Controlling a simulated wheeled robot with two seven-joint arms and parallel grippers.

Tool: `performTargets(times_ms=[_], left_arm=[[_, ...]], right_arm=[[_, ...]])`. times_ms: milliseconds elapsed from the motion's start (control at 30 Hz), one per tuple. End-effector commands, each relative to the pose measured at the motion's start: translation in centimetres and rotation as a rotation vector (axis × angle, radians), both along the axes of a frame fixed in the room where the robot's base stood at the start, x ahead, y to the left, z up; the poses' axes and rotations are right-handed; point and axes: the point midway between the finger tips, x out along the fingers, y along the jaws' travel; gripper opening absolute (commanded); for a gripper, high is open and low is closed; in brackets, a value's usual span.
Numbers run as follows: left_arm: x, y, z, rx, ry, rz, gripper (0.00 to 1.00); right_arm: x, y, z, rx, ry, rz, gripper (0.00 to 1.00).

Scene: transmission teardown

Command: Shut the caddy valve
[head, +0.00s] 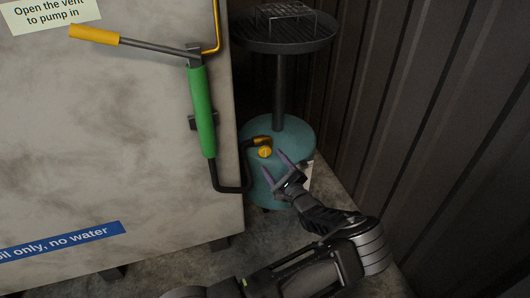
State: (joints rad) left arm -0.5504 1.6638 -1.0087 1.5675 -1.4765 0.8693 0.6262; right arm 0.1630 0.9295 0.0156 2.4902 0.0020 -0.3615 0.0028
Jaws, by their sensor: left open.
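The caddy (288,136) is a round teal tank on the floor, with a post rising to a dark drain pan (256,38). A yellow valve knob (264,152) sits on its top left, by a short brown-orange pipe (258,140). My left gripper (271,160) is open, its two purple-grey fingers pointing up and left close to the knob. I cannot tell whether a finger touches the knob. The gripper hides part of the tank's front. My right gripper is out of view.
A green hand pump (204,115) with a yellow-gripped lever (95,37) is on the stained pale panel (100,150) at left. Its black hose (232,190) runs beside the tank. A dark ribbed wall (420,110) closes off the right.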

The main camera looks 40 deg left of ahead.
Motion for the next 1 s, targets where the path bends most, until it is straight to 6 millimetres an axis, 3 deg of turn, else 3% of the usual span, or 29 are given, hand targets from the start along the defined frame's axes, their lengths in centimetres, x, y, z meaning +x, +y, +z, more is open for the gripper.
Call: performTargets(times_ms=[400,767,1000], left_arm=[[2.7,5.4,-0.2,-0.001,-0.002,0.003,0.62],[3.1,6.0,0.0,0.000,0.000,0.000,0.62],[3.1,6.0,0.0,-0.001,0.000,0.001,0.44]], right_arm=[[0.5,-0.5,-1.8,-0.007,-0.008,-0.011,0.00],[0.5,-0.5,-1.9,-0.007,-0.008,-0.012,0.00],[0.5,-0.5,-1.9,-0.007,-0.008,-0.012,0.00]])
